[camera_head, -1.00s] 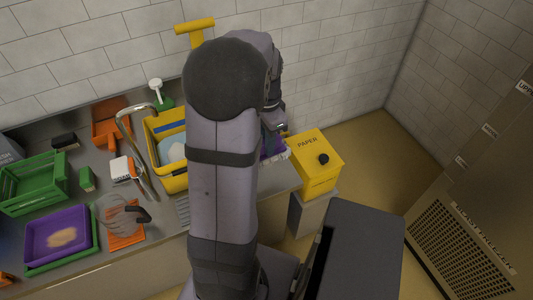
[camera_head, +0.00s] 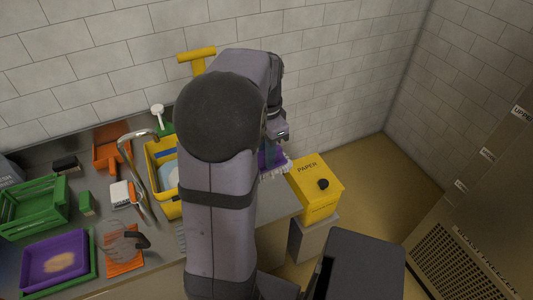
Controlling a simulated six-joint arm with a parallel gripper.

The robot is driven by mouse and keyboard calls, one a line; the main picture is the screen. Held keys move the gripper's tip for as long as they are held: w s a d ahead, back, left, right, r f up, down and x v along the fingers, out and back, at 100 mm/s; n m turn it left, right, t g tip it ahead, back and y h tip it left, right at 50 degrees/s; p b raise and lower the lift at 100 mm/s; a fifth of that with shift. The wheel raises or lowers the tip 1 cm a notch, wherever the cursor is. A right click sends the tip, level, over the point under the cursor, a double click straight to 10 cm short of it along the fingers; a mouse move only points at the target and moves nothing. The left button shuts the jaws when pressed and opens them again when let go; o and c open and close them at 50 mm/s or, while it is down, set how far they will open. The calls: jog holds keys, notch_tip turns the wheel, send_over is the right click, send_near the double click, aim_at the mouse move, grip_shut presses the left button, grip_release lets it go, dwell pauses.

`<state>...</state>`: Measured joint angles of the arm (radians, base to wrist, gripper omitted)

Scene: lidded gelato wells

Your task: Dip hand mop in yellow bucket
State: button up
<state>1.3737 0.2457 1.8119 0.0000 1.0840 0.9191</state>
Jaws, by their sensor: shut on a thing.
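The hand mop (camera_head: 274,162) is purple with a pale fringe at its lower edge. It shows just right of my arm, over the counter's right end. My gripper (camera_head: 280,138) is shut on it; the fingers and the mop's upper part are mostly hidden by my arm. The yellow bucket (camera_head: 152,171) stands on the counter behind and left of my arm, with something pale blue inside. My arm covers its right side. The mop is right of the bucket's visible part and apart from it.
A curved metal tap (camera_head: 128,145) stands left of the bucket. A yellow PAPER bin (camera_head: 318,200) is close to the mop's lower right. A yellow T-shaped handle (camera_head: 197,56) rises behind my arm. Green crate (camera_head: 35,207), purple tray (camera_head: 40,276) and several tools crowd the left counter.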

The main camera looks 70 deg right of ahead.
jog(key=w+a+r+n+p, duration=0.25)
jog(key=w+a+p, duration=0.35)
jog(key=w+p, duration=0.3)
jog(key=w+a+r+n+p, duration=0.2)
jog(key=w+a+n+p, duration=0.3)
jog(key=w+p, duration=0.4)
jog(key=w+d+f+m, duration=0.2)
jog(key=w+d+m, duration=0.2)
jog(key=w+m, duration=0.4)
jog(key=shift+f+p, duration=0.25)
jog(key=shift+p, duration=0.2)
jog(key=shift+s+f, duration=0.1)
jog(key=shift+f, duration=0.15)
jog(key=shift+f+b, duration=6.85)
jog(key=shift+f, duration=1.75)
